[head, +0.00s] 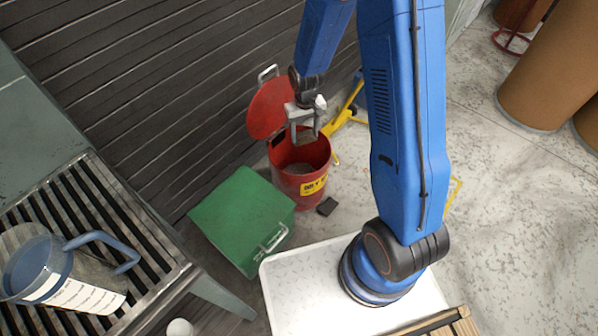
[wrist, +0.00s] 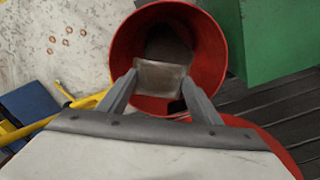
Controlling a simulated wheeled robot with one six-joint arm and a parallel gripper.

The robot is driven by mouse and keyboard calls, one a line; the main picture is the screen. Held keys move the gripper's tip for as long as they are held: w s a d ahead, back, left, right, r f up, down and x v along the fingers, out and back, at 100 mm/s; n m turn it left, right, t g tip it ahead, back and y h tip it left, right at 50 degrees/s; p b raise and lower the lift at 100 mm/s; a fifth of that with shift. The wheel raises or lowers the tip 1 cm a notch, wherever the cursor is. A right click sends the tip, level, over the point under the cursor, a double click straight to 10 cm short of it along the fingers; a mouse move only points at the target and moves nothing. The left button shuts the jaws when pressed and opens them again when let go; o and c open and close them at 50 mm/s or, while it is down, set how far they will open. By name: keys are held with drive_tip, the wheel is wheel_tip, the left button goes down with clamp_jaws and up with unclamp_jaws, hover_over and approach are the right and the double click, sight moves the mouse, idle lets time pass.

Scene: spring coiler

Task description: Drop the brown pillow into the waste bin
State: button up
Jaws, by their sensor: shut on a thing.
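The red waste bin (head: 286,184) stands against the dark slatted wall in the head view. Its round lid (head: 268,108) is open and tilted back. My gripper (head: 305,127) is over the bin's opening and points down. In the wrist view my gripper (wrist: 160,84) is shut on the brown pillow (wrist: 161,76), a small grey-brown piece held between the fingertips. Behind the pillow the bin's red inner wall (wrist: 212,55) and dark inside show. The fingers hide much of the pillow in the head view.
A green box (head: 235,215) stands left of the bin. A slatted table (head: 150,250) with a measuring jug (head: 75,270) is at left.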

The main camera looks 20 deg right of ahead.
drive_tip(key=shift+f, duration=2.6)
drive_tip(key=o, duration=1.1)
drive_tip(key=shift+o, duration=0.2)
wheel_tip(320, 180, up, 17)
drive_tip(key=shift+r, duration=0.2)
